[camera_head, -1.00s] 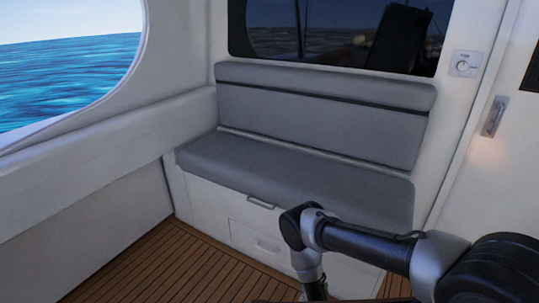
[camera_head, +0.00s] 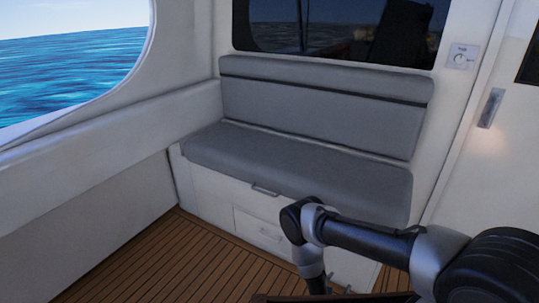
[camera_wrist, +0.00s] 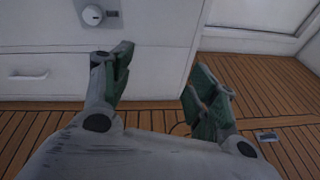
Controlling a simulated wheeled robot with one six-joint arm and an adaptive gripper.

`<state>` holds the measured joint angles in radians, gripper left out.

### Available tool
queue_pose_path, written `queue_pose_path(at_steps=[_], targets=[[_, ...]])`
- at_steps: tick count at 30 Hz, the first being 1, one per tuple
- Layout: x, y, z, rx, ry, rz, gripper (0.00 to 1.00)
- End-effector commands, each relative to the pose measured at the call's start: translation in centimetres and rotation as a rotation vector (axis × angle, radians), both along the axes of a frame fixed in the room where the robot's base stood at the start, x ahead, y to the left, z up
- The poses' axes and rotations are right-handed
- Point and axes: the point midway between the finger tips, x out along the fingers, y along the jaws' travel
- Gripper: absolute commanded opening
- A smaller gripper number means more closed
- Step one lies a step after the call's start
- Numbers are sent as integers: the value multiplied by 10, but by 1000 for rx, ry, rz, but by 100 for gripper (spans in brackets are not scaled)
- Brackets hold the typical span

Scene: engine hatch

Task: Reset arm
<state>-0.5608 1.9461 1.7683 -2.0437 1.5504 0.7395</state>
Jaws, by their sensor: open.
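My gripper (camera_wrist: 158,75) shows in the wrist view with its two green-padded fingers spread wide apart. It is open, and nothing is between the fingers. Behind it are a white cabinet front and the wooden plank floor (camera_wrist: 150,115). In the head view my arm (camera_head: 365,238) reaches in from the right and bends down at its elbow in front of the bench. No engine hatch can be made out for certain.
A grey cushioned bench (camera_head: 295,165) with white drawers stands against the wall. A round knob (camera_wrist: 92,15) and a drawer handle (camera_wrist: 28,75) show in the wrist view. A small metal plate (camera_wrist: 266,136) lies on the floor. Open floor (camera_head: 165,262) lies left of the arm.

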Motion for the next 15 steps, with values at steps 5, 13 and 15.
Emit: queue_pose_path(at_steps=[5,13,15], targets=[[-9,-42,34,-142,63,-189,59],[1,-79,136,-222,97,-560,59],[2,-85,171,-207,99,-677,59]])
